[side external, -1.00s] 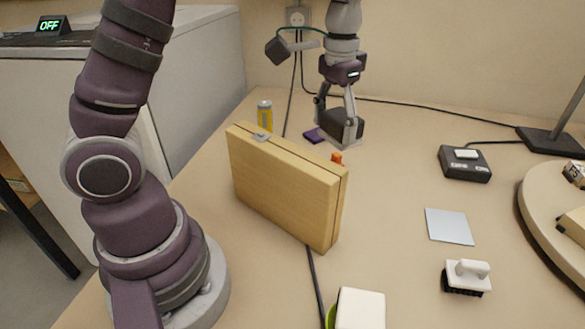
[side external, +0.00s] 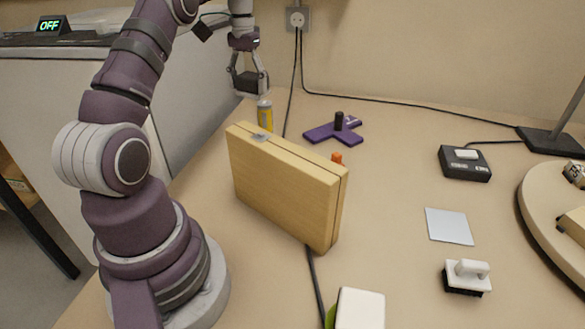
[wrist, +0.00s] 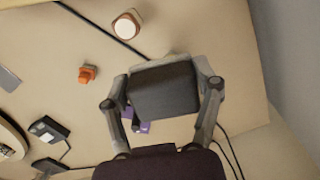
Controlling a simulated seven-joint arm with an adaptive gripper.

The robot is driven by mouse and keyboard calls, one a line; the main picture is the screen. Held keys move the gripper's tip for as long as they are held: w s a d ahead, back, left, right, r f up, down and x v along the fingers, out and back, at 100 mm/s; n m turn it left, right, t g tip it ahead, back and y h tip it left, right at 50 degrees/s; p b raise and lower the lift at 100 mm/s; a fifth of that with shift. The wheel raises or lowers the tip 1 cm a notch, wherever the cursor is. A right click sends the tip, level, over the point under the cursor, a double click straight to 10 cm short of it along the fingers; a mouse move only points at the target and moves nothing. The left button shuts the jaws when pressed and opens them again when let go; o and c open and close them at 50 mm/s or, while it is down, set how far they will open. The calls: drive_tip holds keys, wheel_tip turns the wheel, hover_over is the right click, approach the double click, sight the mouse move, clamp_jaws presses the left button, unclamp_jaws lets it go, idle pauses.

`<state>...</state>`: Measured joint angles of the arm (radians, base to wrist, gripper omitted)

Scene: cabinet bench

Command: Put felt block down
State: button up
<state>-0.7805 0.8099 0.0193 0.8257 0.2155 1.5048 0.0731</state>
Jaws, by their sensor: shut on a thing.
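The felt block (side external: 246,80) is dark grey and box-shaped. It also shows in the wrist view (wrist: 163,92), filling the space between the two fingers. My gripper (side external: 250,85) is shut on it and holds it in the air near the back left of the bench, by the yellow can. In the wrist view my gripper (wrist: 165,82) has one finger on either side of the block. The block hides part of the bench and of a purple piece below it.
A yellow can (side external: 265,116) stands behind an upright wooden case (side external: 285,190). A purple stand with a dark peg (side external: 325,133) and a small orange object (side external: 337,158) are to the right. A grey square plate (side external: 449,226) and a brush (side external: 467,275) lie farther right. Cables run along the back.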

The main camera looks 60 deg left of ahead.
drive_tip(key=s+a+f+n, duration=0.2)
drive_tip(key=s+a+f, duration=0.2)
drive_tip(key=a, duration=0.3)
drive_tip(key=n, duration=0.1)
hover_over(226, 149)
wheel_tip(226, 149, down, 4)
wheel_tip(226, 149, down, 8)
drive_tip(key=shift+s+d+f, duration=0.1)
drive_tip(key=o, duration=1.2)
